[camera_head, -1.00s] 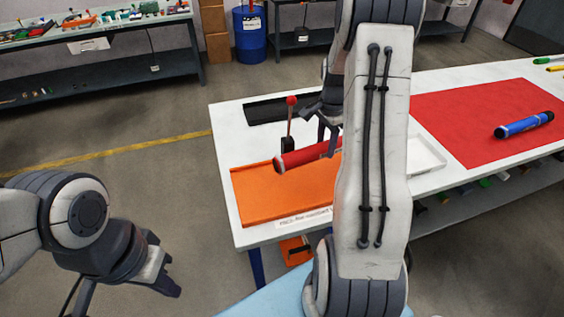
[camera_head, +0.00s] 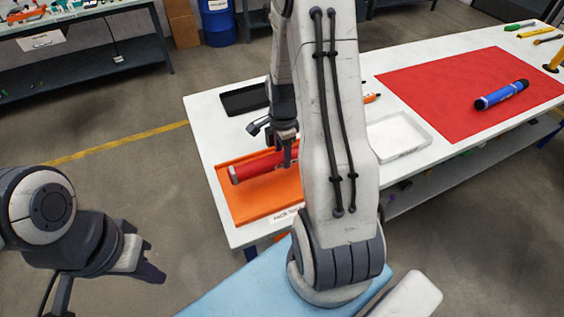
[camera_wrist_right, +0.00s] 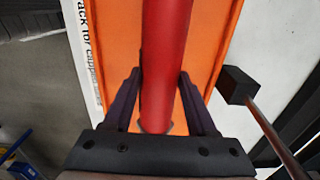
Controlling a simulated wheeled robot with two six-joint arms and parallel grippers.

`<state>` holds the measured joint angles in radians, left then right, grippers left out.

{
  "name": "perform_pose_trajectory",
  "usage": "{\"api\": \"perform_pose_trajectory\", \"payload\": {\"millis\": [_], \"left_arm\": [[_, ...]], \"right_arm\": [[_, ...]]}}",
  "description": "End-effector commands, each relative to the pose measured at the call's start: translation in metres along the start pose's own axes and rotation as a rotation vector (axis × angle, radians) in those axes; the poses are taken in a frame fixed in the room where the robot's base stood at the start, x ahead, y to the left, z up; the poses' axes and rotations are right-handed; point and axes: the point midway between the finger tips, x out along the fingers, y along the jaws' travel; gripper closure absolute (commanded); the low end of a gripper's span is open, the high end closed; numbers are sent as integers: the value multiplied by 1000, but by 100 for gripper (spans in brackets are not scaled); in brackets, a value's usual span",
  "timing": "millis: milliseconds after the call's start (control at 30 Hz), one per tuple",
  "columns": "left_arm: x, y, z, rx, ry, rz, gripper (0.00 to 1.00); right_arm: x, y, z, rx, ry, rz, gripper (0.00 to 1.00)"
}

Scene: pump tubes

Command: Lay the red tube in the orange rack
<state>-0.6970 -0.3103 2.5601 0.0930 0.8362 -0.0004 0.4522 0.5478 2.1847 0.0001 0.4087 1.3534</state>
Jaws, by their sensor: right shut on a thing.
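The red tube (camera_head: 254,166) lies level over the orange rack (camera_head: 262,203) on the white table. My right gripper (camera_head: 285,160) is shut on the tube from above. In the right wrist view the tube (camera_wrist_right: 163,60) runs between the two fingers (camera_wrist_right: 160,105), along the rack's length, with the orange rack (camera_wrist_right: 115,30) below it. I cannot tell whether the tube touches the rack. My right arm hides the tube's far right end. My left gripper (camera_head: 108,282) is off the table at the lower left, fingers spread and empty.
A black tray (camera_head: 245,100) lies behind the rack and a white tray (camera_head: 398,138) to the right. A blue tube (camera_head: 501,95) lies on a red mat (camera_head: 430,95). Small coloured tools lie at the far right end of the table (camera_head: 195,118).

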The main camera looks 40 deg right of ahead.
Motion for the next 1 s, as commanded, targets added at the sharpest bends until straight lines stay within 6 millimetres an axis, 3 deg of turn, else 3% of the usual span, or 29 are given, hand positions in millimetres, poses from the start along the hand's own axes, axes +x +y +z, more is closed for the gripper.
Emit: {"api": "perform_pose_trajectory", "payload": {"millis": [333, 767, 800, 833, 867, 1000], "left_arm": [[-5, 0, 0, 0, 0, 0, 100], [-2, 0, 0, 0, 0, 0, 100], [-3, 0, 0, 0, 0, 0, 100], [-3, 0, 0, 0, 0, 0, 100], [-3, 0, 0, 0, 0, 0, 100], [-3, 0, 0, 0, 0, 0, 100]], "right_arm": [[38, 3, 2, 1, -1, 3, 100], [46, 2, 2, 1, 0, -1, 100], [45, 2, 2, 1, 0, 0, 27], [45, 2, 2, 1, 0, 0, 16], [45, 2, 2, 1, 0, 0, 13], [45, 2, 2, 1, 0, 0, 13]]}}
